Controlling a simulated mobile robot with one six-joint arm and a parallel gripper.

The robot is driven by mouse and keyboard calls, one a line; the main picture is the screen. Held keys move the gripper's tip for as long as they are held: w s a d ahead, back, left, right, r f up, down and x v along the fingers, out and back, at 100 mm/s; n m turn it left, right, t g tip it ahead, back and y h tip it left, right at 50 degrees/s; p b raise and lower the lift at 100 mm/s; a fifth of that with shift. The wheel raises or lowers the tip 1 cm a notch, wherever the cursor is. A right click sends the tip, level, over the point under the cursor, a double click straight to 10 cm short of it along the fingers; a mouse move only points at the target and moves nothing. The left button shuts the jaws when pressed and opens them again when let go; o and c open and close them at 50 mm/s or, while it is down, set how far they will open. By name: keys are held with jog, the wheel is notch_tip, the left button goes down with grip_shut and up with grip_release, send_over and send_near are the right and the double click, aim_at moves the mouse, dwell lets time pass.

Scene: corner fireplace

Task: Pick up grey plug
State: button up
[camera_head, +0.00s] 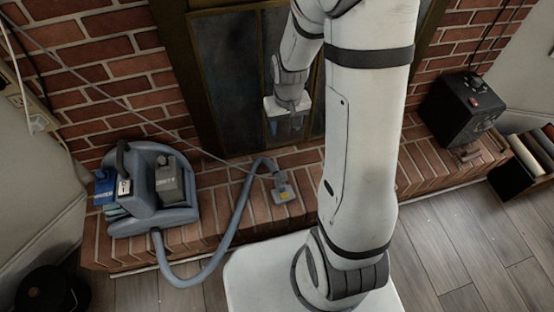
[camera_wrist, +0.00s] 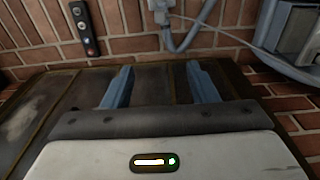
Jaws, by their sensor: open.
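A thin pale cord (camera_head: 130,94) comes down from the upper left to the brick hearth and ends by the grey vacuum hose head (camera_head: 283,190). In the wrist view a small light-grey piece (camera_wrist: 159,15) shows at the cord's end, at the top edge; it may be the grey plug, but it is too small to be sure. My gripper (camera_head: 287,124) hangs in front of the dark fireplace doors, above and behind the hose head. In the wrist view my gripper (camera_wrist: 163,85) has its two blue-grey fingers wide apart with nothing between them.
A blue-grey vacuum cleaner (camera_head: 150,218) stands on the hearth at left, its hose (camera_head: 233,222) looping forward. A dark strip with a red button (camera_wrist: 85,28) lies on the bricks. A black box (camera_head: 462,106) stands at right. Metal-framed fireplace doors (camera_head: 228,75) are close behind my gripper.

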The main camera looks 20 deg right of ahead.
jog(key=b, duration=0.8)
send_over(283, 173)
jog(key=shift+g, duration=0.4)
jog(key=f, duration=2.4)
jog(key=shift+w+d+f, duration=0.2)
jog(key=shift+w, duration=0.1)
jog(key=f+b, duration=0.1)
jog(key=f, duration=0.2)
jog(key=f+b, duration=0.1)
jog(key=f, duration=0.1)
jog(key=shift+s+a+f+b, duration=0.3)
jog(key=shift+s+b, duration=0.05)
jog(key=shift+c, duration=0.3)
grip_shut()
